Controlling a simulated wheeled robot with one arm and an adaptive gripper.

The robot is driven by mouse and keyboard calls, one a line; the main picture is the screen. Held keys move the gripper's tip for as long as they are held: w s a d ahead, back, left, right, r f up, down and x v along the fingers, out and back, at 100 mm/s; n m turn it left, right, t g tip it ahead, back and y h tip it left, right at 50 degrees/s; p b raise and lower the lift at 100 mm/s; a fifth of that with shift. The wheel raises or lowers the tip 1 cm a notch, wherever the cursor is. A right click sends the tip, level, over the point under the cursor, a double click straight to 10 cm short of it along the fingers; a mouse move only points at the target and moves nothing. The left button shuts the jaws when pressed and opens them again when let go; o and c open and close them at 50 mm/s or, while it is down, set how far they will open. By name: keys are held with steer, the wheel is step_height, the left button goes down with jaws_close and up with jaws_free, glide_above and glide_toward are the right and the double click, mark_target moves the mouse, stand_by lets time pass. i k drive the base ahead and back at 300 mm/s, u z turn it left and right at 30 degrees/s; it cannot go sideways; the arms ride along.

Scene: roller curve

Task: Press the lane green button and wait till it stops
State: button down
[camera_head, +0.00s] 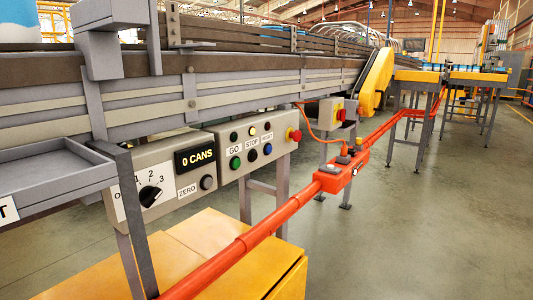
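A grey control panel (272,165) hangs under the conveyor side, left of centre. It has labels GO, STOP and what looks like RESET. The green button (236,163) sits below the GO label. A row of small lamps is above the labels; the middle one (252,131) looks yellow. A red mushroom button (294,134) is at the panel's right end. My gripper is not in view, and nothing visible touches the green button.
A red rail (240,247) with a red switch box (341,171) runs diagonally in front of the panel. A counter box (165,182) reads "0 CANS". Yellow boxes (205,232) stand below it. A grey tray (50,172) is at left. Floor at right is clear.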

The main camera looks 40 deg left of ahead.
mark_target(237, 162)
steer(key=i, duration=1.2)
steer(key=u, duration=4.2)
